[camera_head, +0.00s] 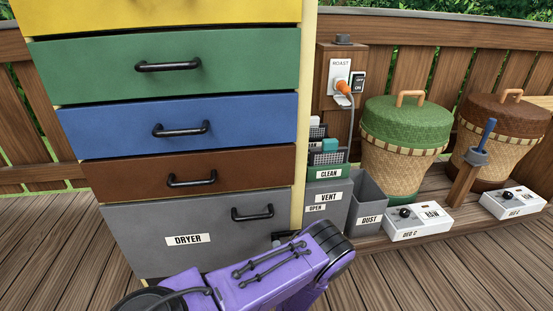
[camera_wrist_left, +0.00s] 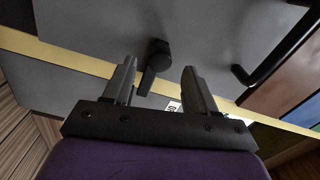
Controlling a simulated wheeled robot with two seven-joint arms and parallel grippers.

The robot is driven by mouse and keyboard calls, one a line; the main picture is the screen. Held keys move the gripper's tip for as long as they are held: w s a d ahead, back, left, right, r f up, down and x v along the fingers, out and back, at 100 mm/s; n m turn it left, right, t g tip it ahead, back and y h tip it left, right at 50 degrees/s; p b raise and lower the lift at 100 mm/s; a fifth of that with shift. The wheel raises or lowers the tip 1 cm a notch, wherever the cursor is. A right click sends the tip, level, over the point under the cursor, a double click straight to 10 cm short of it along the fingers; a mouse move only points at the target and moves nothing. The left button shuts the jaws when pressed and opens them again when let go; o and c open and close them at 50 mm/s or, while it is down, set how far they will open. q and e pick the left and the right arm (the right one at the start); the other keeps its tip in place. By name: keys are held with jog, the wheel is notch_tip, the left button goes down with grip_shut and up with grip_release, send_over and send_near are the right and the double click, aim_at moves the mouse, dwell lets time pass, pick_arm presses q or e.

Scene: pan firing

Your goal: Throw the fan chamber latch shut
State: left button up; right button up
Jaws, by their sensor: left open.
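The latch (camera_wrist_left: 155,62) is a small black lever with a round pivot on a grey panel; its arm reaches across the yellow cabinet edge in the left wrist view. In the head view, a small dark piece (camera_head: 284,237) at the lower right of the grey DRYER front (camera_head: 130,235) looks like this latch, partly hidden by my purple left arm. My left gripper (camera_wrist_left: 159,68) is open, its fingers on either side of the lever, with gaps showing. I cannot tell how deep the lever sits between them. In the head view its fingers are hidden. My right gripper is not in view.
Black bar handles stick out from the drawers, the lowest (camera_head: 252,213) close above my arm. Wooden deck is free at the lower right.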

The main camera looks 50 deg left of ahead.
pick_arm(q)
jog(key=v, duration=0.5)
jog(key=shift+p, duration=0.3)
